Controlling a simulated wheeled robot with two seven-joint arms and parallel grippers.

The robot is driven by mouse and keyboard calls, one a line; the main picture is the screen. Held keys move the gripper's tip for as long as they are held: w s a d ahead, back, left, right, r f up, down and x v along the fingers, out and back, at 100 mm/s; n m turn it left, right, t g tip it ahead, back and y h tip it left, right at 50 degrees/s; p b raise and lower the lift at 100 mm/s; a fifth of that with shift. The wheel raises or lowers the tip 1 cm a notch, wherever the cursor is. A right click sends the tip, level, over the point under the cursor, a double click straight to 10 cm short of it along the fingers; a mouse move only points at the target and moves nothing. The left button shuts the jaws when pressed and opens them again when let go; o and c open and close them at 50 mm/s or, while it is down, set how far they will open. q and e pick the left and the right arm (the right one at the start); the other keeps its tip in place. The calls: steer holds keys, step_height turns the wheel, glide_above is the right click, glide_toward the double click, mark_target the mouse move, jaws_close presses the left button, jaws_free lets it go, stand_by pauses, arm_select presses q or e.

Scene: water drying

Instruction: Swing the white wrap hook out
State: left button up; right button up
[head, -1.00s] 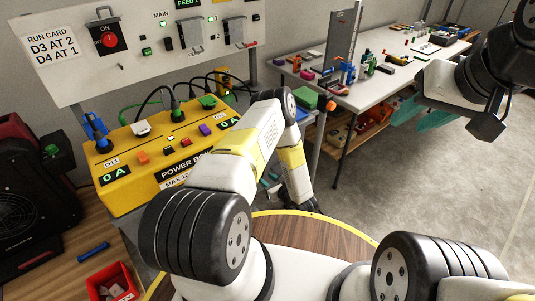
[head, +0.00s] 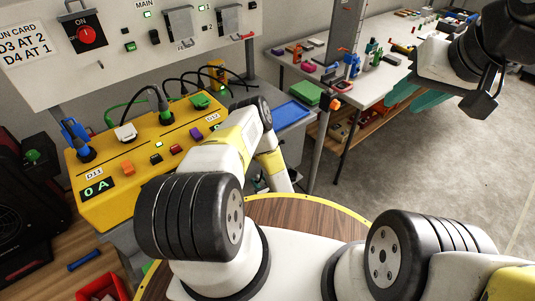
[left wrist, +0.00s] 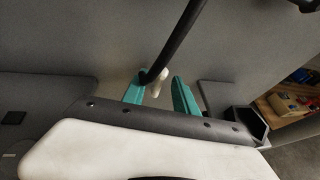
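In the left wrist view, my left gripper (left wrist: 163,88) shows two teal fingers standing apart. A small off-white peg-like piece (left wrist: 155,86), which looks like the white wrap hook, is at the left finger's inner side, between the fingers. I cannot tell whether they touch. A thick black cable or bar (left wrist: 180,38) runs from the top down to the left finger. In the head view the left fingers are hidden behind my arm. My right gripper (head: 412,95) shows teal fingers spread apart at the upper right, away from the hook, partly behind its own wrist.
The yellow power box (head: 115,185) with plugs and cables stands left of my left arm, below the white panel (head: 110,40). A grey surface (left wrist: 100,40) fills the left wrist view's background. A workbench (head: 375,85) with small items stands behind. Floor is clear at right.

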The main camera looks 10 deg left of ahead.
arm_select(q)
jaws_close()
stand_by(1.4)
